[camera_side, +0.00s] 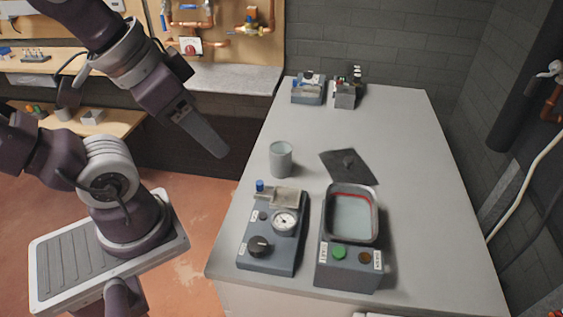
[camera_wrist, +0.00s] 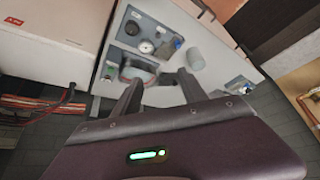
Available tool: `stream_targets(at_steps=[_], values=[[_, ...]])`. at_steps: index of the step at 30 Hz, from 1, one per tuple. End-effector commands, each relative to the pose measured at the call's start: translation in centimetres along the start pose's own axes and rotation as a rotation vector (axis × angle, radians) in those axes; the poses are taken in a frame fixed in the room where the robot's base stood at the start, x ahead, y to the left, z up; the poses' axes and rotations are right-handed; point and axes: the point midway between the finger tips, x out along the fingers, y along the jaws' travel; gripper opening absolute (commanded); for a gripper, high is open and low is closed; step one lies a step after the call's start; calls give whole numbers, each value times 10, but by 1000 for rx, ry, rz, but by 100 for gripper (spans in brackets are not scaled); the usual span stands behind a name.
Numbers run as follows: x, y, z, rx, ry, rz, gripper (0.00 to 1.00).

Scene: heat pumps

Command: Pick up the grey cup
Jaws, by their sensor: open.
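The grey cup (camera_side: 281,160) stands upright on the grey table, behind the gauge box and left of a dark square lid. It also shows in the wrist view (camera_wrist: 195,59), just beyond the right finger. My gripper (camera_side: 217,153) hangs in the air to the left of the cup, apart from it and off the table's left edge in the side view. In the wrist view my gripper (camera_wrist: 161,78) has its two fingers spread with nothing held between them.
The gauge box (camera_side: 270,232) and an open basin unit (camera_side: 348,262) stand at the table's front. The dark lid (camera_side: 349,166) with a knob lies right of the cup. Small devices (camera_side: 308,90) stand at the back. The table (camera_side: 400,130) is clear at the right and behind the cup.

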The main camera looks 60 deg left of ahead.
Motion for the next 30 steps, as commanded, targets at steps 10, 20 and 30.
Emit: stream_targets(at_steps=[10, 20, 30], values=[[0, 0, 0, -1, 0, 0, 50], [0, 0, 0, -1, 0, 0, 76], [-38, 2, -32, -141, -89, 23, 76]])
